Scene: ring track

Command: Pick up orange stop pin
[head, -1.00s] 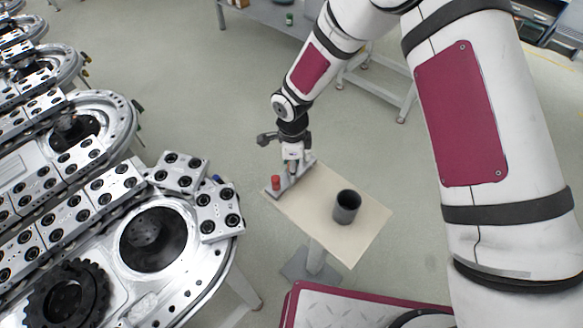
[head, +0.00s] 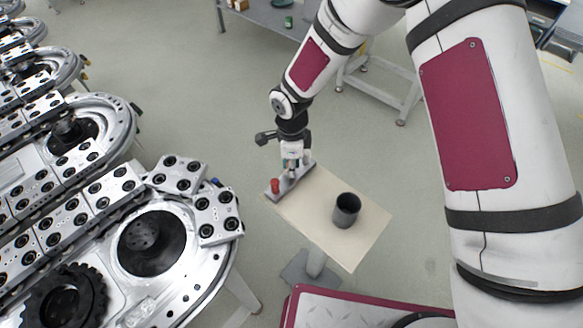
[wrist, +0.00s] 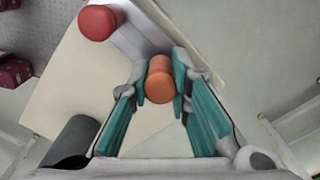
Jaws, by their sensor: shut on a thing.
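The orange stop pin (wrist: 160,80) stands between the two teal finger pads of my gripper (wrist: 160,92) in the wrist view. The pads press on it from both sides. In the head view my gripper (head: 291,168) points down over the grey holder (head: 298,181) at the table's far left edge, and hides the orange pin there. The pin still appears to be at the holder; I cannot tell whether it is lifted. A red pin (head: 275,186) stands at the holder's near end, and it also shows at the upper left of the wrist view (wrist: 97,22).
A dark grey cup (head: 346,211) stands on the small beige table (head: 315,230), right of the holder. The metal ring track (head: 200,265) with its carriages lies to the left, close to the table. The table's front part is clear.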

